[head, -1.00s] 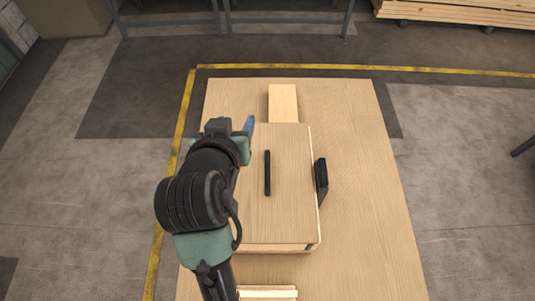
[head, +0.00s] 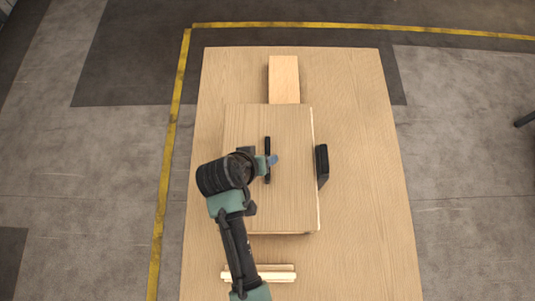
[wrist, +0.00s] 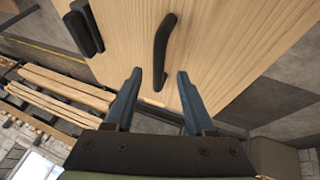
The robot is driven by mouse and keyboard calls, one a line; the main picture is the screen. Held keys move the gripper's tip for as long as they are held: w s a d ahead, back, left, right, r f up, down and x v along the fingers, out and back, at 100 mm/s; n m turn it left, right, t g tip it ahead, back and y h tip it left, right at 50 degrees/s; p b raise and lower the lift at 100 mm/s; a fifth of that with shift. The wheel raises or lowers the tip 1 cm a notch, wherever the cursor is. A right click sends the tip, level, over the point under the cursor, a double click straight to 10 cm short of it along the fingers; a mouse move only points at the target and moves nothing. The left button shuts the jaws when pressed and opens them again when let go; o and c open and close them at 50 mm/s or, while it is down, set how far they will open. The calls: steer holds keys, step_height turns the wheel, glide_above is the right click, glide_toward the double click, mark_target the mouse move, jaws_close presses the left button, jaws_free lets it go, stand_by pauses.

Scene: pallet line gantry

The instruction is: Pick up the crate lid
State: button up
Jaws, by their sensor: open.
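The crate lid (head: 245,135) is a flat, pale wooden panel lying level on top of the crate (head: 318,215), whose sides show only as a thin edge. A slim black bar handle (head: 267,146) stands on the lid's middle. My gripper (head: 273,160) is over the lid at the handle, its blue fingertips overlapping the handle in the head view. In the wrist view, my gripper (wrist: 160,75) is open with its two blue fingers apart. One end of the handle (wrist: 161,50) appears between the fingertips, with nothing held. I cannot tell the exact height gap.
The crate stands on a wooden table (head: 370,240). A black block (head: 322,165) is close to the crate's right side. A wooden block (head: 284,78) lies behind the crate and a wooden piece (head: 280,272) in front. The table's right side is clear.

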steer(key=shift+x, duration=2.25)
steer(key=shift+w+d+r, duration=0.1)
steer(key=shift+w, duration=0.05)
jaws_close()
steer(key=shift+r, duration=0.1)
